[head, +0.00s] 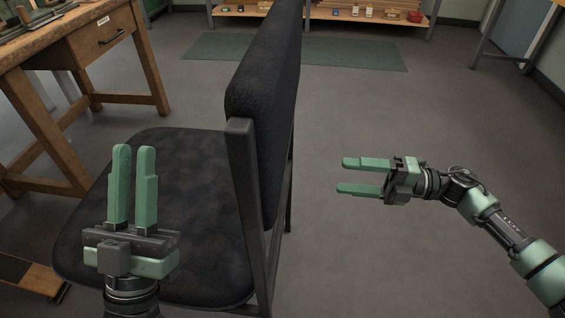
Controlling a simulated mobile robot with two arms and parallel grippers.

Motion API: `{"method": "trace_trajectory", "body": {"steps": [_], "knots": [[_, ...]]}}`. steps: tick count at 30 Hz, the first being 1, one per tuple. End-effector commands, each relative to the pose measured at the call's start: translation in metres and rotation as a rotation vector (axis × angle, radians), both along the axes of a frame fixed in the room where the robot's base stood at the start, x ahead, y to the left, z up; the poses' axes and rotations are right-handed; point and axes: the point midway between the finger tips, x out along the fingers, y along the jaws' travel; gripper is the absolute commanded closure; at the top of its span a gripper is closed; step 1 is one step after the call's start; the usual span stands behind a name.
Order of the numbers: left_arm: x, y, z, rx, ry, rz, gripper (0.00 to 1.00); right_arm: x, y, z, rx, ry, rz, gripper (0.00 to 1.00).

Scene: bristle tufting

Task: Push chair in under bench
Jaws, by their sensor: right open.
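The chair has a dark padded seat (195,215) and an upright backrest (268,100) on a dark metal frame. Its seat faces left, toward the wooden bench (135,60), with the backrest on the side away from it. The seat's left edge appears close to a bench leg; I cannot tell whether they touch. My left gripper (134,152) is in front of the seat in the picture, fingers pointing away from me, slightly apart and empty. My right gripper (341,175) is open and empty, right of the backrest and apart from it, fingers pointing left.
The bench has a drawer (108,38) with a dark handle. A green mat (345,53) lies on the floor ahead, before a low wooden shelf (345,16) with small items. Another table's legs (487,38) stand at the far right. The floor right of the chair is clear.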

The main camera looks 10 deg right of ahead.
Motion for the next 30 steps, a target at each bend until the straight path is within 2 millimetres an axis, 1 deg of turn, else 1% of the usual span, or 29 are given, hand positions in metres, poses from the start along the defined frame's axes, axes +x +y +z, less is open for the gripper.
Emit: {"method": "trace_trajectory", "body": {"steps": [2, 4, 8, 13, 15, 18, 21, 25, 30], "knots": [[0.001, 0.000, 0.000, 0.002, 0.011, 0.001, 0.80, 0.000, 0.006, 0.001, -0.005, -0.002, 0.013, 0.38], [0.007, -0.001, -0.004, 0.014, 0.045, 0.003, 0.80, 0.002, 0.015, 0.002, -0.003, -0.002, 0.014, 0.38], [0.021, -0.003, -0.016, 0.043, 0.143, 0.009, 0.80, 0.010, 0.043, 0.003, 0.000, -0.003, 0.014, 0.38], [0.038, -0.004, -0.039, 0.086, 0.291, 0.017, 0.80, 0.022, 0.084, 0.004, 0.001, -0.003, 0.013, 0.38], [0.046, -0.004, -0.054, 0.110, 0.381, 0.021, 0.80, 0.027, 0.100, 0.004, 0.000, -0.003, 0.012, 0.38], [0.054, -0.004, -0.073, 0.139, 0.483, 0.027, 0.80, 0.033, 0.120, 0.003, 0.000, -0.002, 0.012, 0.38], [0.058, -0.003, -0.088, 0.160, 0.561, 0.032, 0.80, 0.037, 0.136, 0.003, 0.000, -0.001, 0.011, 0.38], [0.060, -0.002, -0.100, 0.176, 0.619, 0.035, 0.80, 0.041, 0.149, 0.001, -0.001, 0.000, 0.010, 0.38], [0.061, -0.001, -0.106, 0.184, 0.646, 0.036, 0.80, 0.043, 0.154, 0.000, -0.002, 0.000, 0.009, 0.38]]}}
